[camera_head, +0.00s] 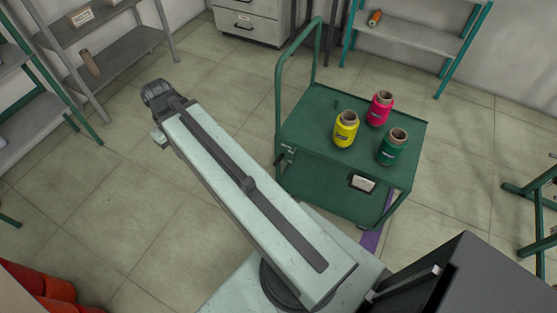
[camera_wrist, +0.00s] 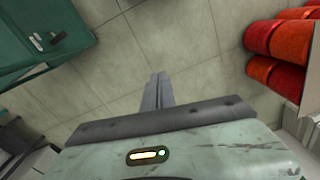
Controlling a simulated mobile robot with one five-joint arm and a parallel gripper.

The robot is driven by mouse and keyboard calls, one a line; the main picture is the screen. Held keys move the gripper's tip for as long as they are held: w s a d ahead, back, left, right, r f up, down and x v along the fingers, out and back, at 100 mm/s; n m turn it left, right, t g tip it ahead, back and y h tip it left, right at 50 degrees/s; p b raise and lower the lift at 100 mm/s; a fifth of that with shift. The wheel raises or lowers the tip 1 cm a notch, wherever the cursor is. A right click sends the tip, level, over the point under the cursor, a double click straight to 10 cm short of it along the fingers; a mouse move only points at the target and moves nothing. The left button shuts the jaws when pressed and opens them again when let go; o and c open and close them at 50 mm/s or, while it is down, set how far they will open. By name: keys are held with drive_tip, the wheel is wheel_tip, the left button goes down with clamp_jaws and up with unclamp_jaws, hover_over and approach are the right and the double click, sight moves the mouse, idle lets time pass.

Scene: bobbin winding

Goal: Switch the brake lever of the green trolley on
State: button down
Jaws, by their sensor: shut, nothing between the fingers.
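The green trolley (camera_head: 318,120) stands right of centre in the head view, with a tall handle at its left end. A small dark lever-like part (camera_head: 287,153), perhaps the brake lever, is on its near left corner; its setting is too small to tell. In the wrist view the trolley's green side (camera_wrist: 85,15) fills the upper left, with a small dark and pale fitting (camera_wrist: 38,42) that may be the lever. My gripper (camera_wrist: 160,78) is shut and empty over bare floor, apart from the trolley. Its fingers are not clearly seen in the head view.
Yellow (camera_head: 345,130), pink (camera_head: 379,109) and green (camera_head: 392,148) bobbins stand on the trolley top. Shelves (camera_head: 120,52) line the left and back. Red rolls (camera_wrist: 275,50) lie at the wrist view's right. The floor left of the trolley is clear.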

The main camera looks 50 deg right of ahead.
drive_tip(key=s+d+f+b, duration=0.1)
drive_tip(key=d+f+b, duration=0.25)
drive_tip(key=d, duration=0.45)
drive_tip(key=s+d+f+b, duration=0.1)
drive_tip(key=d+f+b, duration=0.2)
drive_tip(key=d+f, duration=0.35)
drive_tip(key=n+t+y+b, duration=0.1)
drive_tip(key=n+t+b, duration=0.15)
drive_tip(key=b, duration=0.55)
hover_over(276, 161)
drive_tip(key=s+d, duration=0.3)
wheel_tip(276, 161, down, 6)
drive_tip(key=shift+s+d+r+t, duration=0.1)
drive_tip(key=shift+s+r+t, duration=0.05)
drive_tip(key=shift+s+t, duration=0.1)
drive_tip(key=shift+w, duration=0.1)
drive_tip(key=b+x, duration=0.8)
drive_tip(key=s+b+x, duration=0.1)
drive_tip(key=b+x, duration=0.3)
drive_tip(key=x, duration=0.1)
drive_tip(key=shift+a+f+b, duration=0.25)
drive_tip(key=shift+a+b, duration=0.1)
drive_tip(key=shift+b, duration=0.05)
drive_tip(key=shift+a+f+b, duration=0.15)
drive_tip(key=shift+f+b, duration=0.25)
drive_tip(key=shift+r, duration=0.1)
